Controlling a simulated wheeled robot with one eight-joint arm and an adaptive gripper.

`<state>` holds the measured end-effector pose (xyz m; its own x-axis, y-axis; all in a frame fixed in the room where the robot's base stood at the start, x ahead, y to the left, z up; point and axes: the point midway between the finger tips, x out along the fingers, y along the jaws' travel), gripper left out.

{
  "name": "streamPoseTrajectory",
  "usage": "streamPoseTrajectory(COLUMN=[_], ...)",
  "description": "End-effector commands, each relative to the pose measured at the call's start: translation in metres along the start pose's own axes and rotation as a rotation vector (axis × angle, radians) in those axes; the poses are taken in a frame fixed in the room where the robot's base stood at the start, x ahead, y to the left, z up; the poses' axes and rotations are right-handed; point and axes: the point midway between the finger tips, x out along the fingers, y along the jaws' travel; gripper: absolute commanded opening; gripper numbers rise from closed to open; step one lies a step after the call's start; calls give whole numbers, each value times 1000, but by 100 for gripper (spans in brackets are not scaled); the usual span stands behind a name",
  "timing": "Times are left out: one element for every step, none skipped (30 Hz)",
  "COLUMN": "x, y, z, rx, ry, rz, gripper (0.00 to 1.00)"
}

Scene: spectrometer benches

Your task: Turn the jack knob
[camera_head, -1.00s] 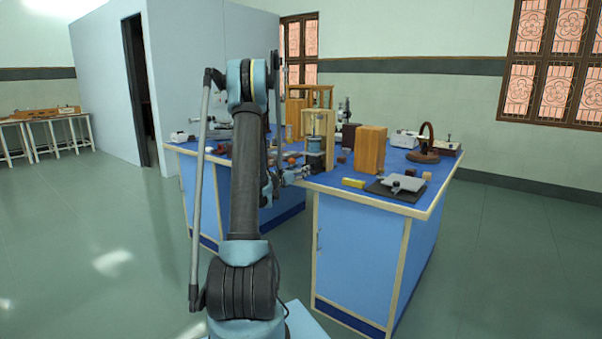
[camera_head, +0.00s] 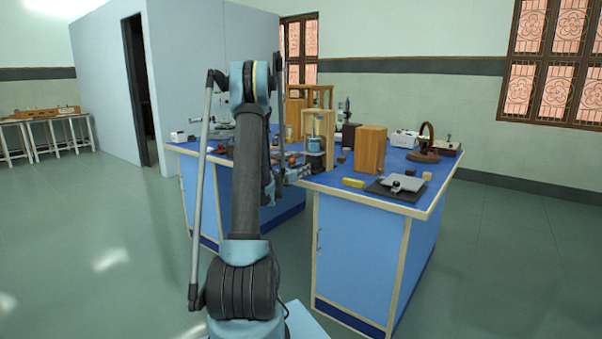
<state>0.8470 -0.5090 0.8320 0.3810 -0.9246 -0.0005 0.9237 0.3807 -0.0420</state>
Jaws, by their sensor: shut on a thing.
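The jack (camera_head: 316,162) is a small dark block on the blue bench, with a blue-grey cylinder (camera_head: 315,144) on or just above it, inside a light wooden frame (camera_head: 330,126). My gripper (camera_head: 304,171) is at the front left of the jack, at the near edge of the bench. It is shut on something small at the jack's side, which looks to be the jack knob. The knob itself is too small and too covered by the fingers to make out. My arm hides part of the bench left of the jack.
A wooden block (camera_head: 370,150) stands right of the jack. A yellow block (camera_head: 353,183) and a dark plate with a grey device (camera_head: 398,189) lie near the front edge. Several small items crowd the bench left of the jack. The floor in front is clear.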

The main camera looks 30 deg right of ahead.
Motion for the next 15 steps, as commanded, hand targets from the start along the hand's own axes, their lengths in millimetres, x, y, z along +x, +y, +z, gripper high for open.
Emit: streamPoseTrajectory(x=[0, 0, 0, 0, 0, 0, 0, 0, 0, 0, 0, 0, 0, 0, 0], y=[2, 2, 2, 2, 2, 2, 2, 2, 2, 2, 2, 2, 2, 2, 2], z=[0, 0, 0, 0, 0, 0, 0, 0, 0, 0, 0, 0, 0, 0, 0], rx=[27, 49, 79, 101, 122, 148, 167, 182, 201, 211, 220, 228, 231, 233, 234], ry=[0, 0, 0, 0, 0, 0, 0, 0, 0, 0, 0, 0, 0, 0, 0], rz=[3, 3, 3, 3, 3, 4, 4, 4, 4, 4, 4, 4, 4, 4, 4], gripper=[5, 5, 5, 5, 5, 5, 5, 5, 5, 5, 5, 5, 5, 5, 5])
